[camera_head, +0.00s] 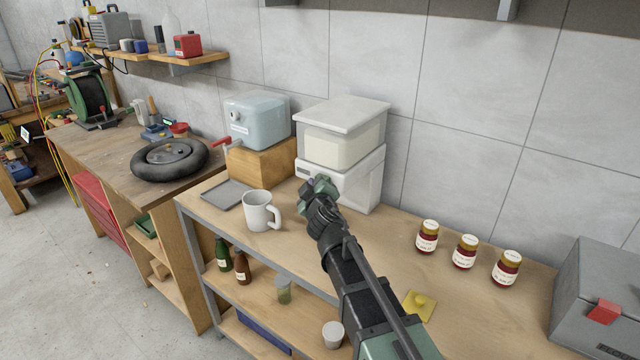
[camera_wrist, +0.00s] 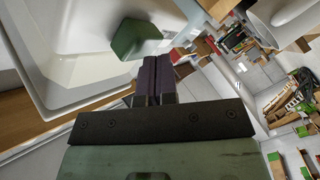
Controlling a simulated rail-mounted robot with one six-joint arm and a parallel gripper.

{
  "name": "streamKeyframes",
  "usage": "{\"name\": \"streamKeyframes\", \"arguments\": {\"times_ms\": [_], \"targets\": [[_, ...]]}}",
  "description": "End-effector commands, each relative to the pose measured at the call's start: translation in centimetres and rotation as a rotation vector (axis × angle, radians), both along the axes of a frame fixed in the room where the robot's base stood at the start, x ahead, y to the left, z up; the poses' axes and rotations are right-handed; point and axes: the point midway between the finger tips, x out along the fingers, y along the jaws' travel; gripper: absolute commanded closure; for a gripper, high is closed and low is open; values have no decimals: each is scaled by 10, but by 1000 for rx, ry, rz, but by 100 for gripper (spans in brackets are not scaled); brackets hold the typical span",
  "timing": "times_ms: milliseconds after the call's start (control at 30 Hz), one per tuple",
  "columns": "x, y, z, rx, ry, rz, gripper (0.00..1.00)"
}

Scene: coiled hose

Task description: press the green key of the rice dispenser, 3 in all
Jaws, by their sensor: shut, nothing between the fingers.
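The rice dispenser (camera_head: 362,181) is a white box with a clear hopper and flat lid, standing on the bench against the tiled wall. My gripper (camera_head: 314,187) is in front of its lower front and hides part of it. In the wrist view the green key (camera_wrist: 133,40) sticks out from the white housing, just beyond and left of my fingertips. My gripper (camera_wrist: 157,68) is shut and empty there, its two dark purple fingers side by side. Whether the fingertips touch the key cannot be told. In the head view the key cannot be told apart from my gripper.
A white mug (camera_head: 257,212) and a grey tray (camera_head: 226,192) stand left of my gripper. A pale blue machine (camera_head: 257,120) sits on a wooden block (camera_head: 262,160).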

Motion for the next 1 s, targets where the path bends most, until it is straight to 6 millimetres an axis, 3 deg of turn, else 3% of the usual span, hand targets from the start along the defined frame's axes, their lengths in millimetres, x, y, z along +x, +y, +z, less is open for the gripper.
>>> {"name": "streamKeyframes", "arguments": {"times_ms": [1000], "targets": [[10,-7,0,1,1,-1,100]]}}
